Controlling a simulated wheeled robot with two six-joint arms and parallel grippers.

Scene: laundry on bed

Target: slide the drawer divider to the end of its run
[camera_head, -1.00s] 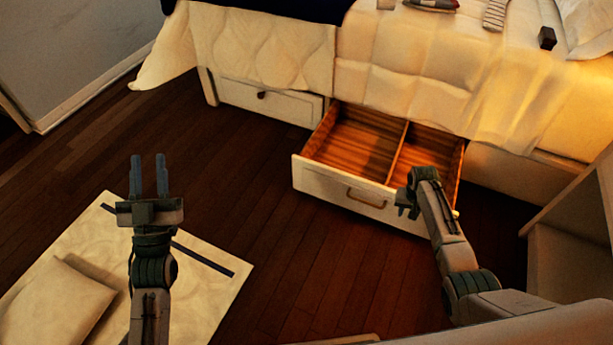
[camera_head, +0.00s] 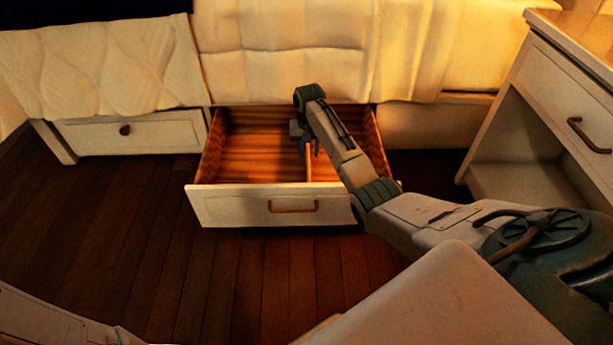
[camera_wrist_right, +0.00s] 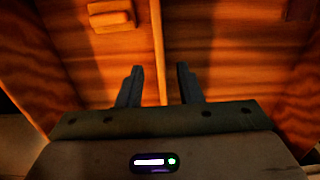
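The wooden drawer divider (camera_head: 309,165) stands inside the open drawer (camera_head: 232,206), partly hidden behind my right arm. In the right wrist view, the divider (camera_wrist_right: 158,50) is a thin upright strip running between the fingers of my right gripper (camera_wrist_right: 160,85). The fingers are apart, with a gap on each side of the strip. In the head view, my right gripper (camera_head: 304,137) is over the drawer, pointing down, its tips partly hidden. My left gripper is out of view.
A small wooden block (camera_wrist_right: 110,15) shows inside the drawer, left of the divider. A closed drawer (camera_head: 130,134) is at the left. A white nightstand (camera_head: 562,85) stands at the right. Bedding (camera_head: 290,50) hangs above the open drawer. The floor in front is clear.

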